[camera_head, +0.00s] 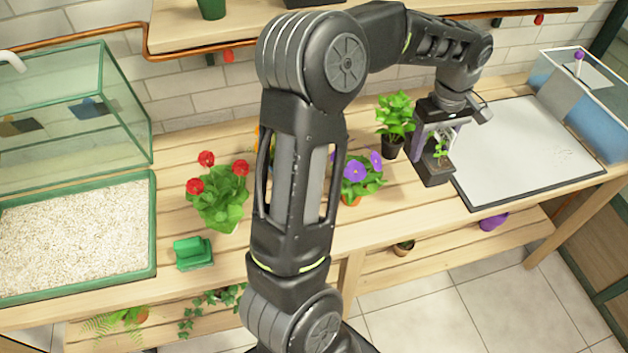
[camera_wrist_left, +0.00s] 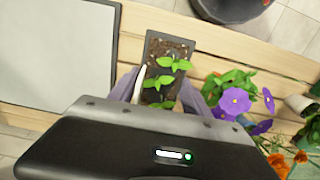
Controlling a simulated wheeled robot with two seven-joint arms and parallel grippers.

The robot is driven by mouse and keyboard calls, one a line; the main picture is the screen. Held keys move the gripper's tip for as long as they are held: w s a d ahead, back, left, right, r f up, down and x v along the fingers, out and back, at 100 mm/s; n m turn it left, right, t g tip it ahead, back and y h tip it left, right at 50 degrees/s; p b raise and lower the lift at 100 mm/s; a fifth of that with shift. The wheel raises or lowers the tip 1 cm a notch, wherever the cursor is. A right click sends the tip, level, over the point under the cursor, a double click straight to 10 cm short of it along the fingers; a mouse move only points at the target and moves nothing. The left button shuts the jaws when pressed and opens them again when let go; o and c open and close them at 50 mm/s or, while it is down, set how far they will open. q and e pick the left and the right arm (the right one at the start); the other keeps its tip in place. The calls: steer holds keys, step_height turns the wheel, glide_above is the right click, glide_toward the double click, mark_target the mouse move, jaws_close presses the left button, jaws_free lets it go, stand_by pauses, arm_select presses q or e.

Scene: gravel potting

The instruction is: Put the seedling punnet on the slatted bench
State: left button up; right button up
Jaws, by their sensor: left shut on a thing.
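The seedling punnet (camera_head: 433,172) is a small dark rectangular tray with soil and green seedlings. In the head view it is upright at the left edge of the white board, over the slatted bench (camera_head: 392,193). My left gripper (camera_head: 439,140) comes down over it from above, with its jaws shut on the punnet. In the left wrist view the punnet (camera_wrist_left: 170,48) lies between the purple-grey fingers (camera_wrist_left: 160,88), over the wooden slats (camera_wrist_left: 225,42). I cannot tell whether its underside touches the bench. My right gripper is not in view.
A potted green plant (camera_head: 395,115) and purple flowers (camera_head: 358,177) stand left of the punnet. The white board (camera_head: 530,150) lies to its right. Red flowers (camera_head: 218,190), a green block (camera_head: 193,253) and a gravel tray (camera_head: 75,238) are farther left. Bare slats show in front.

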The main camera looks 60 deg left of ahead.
arm_select(q)
steer(key=shift+f+p, duration=0.4)
steer(key=shift+f, duration=2.7)
steer(key=shift+f+p, duration=0.35)
steer(key=shift+f, duration=1.55)
steer(key=shift+f, duration=0.1)
steer(key=o, duration=1.6)
steer(key=shift+o, duration=0.2)
step_height(320, 180, up, 12)
steer(key=shift+r+b, duration=0.15)
steer(key=shift+b, duration=0.45)
